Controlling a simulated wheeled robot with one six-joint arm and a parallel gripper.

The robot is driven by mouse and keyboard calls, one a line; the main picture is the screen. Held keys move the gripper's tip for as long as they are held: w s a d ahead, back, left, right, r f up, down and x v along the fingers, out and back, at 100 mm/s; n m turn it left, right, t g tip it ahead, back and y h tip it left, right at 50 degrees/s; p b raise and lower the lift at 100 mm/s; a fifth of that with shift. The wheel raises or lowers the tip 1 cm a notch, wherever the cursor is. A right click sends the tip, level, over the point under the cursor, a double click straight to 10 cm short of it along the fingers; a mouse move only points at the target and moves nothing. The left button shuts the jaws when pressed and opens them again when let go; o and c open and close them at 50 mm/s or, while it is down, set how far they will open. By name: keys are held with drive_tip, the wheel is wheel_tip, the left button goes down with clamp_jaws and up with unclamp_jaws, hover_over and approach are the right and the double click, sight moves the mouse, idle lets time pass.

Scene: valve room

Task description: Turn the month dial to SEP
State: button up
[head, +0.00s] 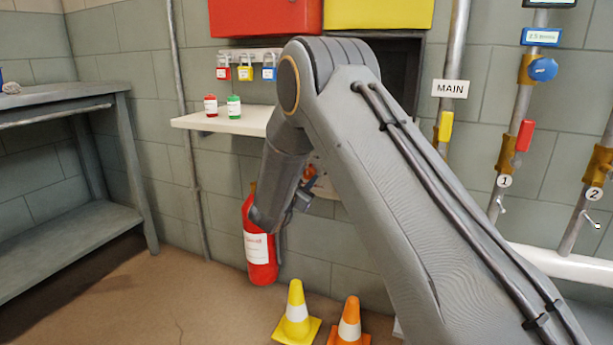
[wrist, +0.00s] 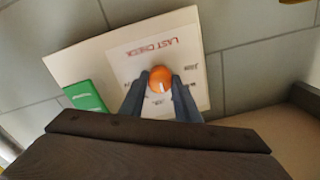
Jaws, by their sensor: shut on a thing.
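The month dial is an orange knob (wrist: 161,75) on a white plate (wrist: 130,60) printed "LAST CHECK", which reads upside down in the wrist view. A white mark shows on the knob, toward the lower side of the picture. Small print lies around the knob, too blurred to read surely, and SEP cannot be made out. My gripper (wrist: 161,84) has its two dark fingers on either side of the knob, shut on it. In the head view my gripper (head: 303,196) is at the wall, and my arm hides most of the dial.
The plate sits on a beige board (wrist: 80,65) with a green label (wrist: 87,96). Yellow (head: 297,314) and orange (head: 349,324) cones stand on the floor below. A shelf (head: 225,121) holds two small containers.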

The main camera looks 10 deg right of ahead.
drive_tip(key=m+p, duration=0.1)
drive_tip(key=m, duration=0.4)
drive_tip(key=shift+m, duration=0.3)
drive_tip(key=m+p, duration=0.1)
drive_tip(key=m, duration=0.4)
drive_tip(key=shift+m, duration=0.4)
drive_tip(key=o, duration=1)
drive_tip(key=shift+o, duration=0.2)
drive_tip(key=shift+s, duration=0.1)
drive_tip(key=p+v, duration=0.2)
drive_tip(key=v, duration=0.5)
drive_tip(key=shift+s+a, duration=0.2)
drive_tip(key=shift+s, duration=0.05)
